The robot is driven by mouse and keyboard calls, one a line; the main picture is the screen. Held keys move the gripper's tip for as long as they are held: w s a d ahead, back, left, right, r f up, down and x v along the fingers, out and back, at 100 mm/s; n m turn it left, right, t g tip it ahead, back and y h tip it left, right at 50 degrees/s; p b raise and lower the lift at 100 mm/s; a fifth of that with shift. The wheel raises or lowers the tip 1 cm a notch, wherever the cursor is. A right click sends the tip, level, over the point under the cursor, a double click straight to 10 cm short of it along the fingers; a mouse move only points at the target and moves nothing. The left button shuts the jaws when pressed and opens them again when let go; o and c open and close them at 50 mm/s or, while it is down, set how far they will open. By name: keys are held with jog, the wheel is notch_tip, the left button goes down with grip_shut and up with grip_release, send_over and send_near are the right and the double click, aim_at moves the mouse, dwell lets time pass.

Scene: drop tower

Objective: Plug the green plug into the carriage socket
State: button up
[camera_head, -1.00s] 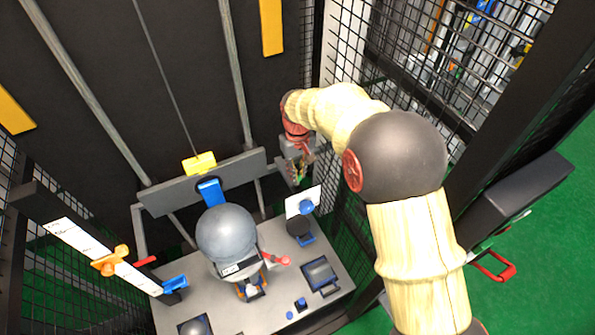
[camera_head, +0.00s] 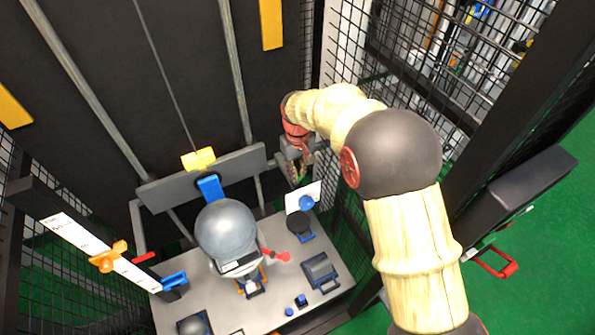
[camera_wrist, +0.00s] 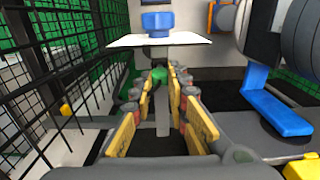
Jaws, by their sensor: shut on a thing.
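My gripper (camera_wrist: 160,82) is shut on a small green plug (camera_wrist: 158,77), which shows between the yellow-padded fingertips in the wrist view. The fingers hide most of the plug. In the head view my gripper (camera_head: 297,165) is just right of the carriage (camera_head: 157,194), a grey crossbar on two upright rails. The carriage bears a yellow block (camera_head: 198,159) and a blue bracket (camera_head: 210,187), and a big grey ball (camera_head: 226,228) is below the bracket. I cannot make out the carriage socket in either view.
A white plate (camera_wrist: 120,41) with a blue knob (camera_wrist: 158,22) stands just beyond my fingertips in the wrist view. Wire mesh (camera_wrist: 55,75) runs along the left there. The bench (camera_head: 215,308) below holds several small devices. A scale with an orange slider (camera_head: 108,257) is at left.

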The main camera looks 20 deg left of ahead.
jog(key=shift+f, duration=0.4)
dwell(0.4)
jog(key=o, duration=0.9)
jog(key=shift+c, duration=0.2)
jog(key=shift+o, duration=0.3)
notch_tip(320, 180, up, 12)
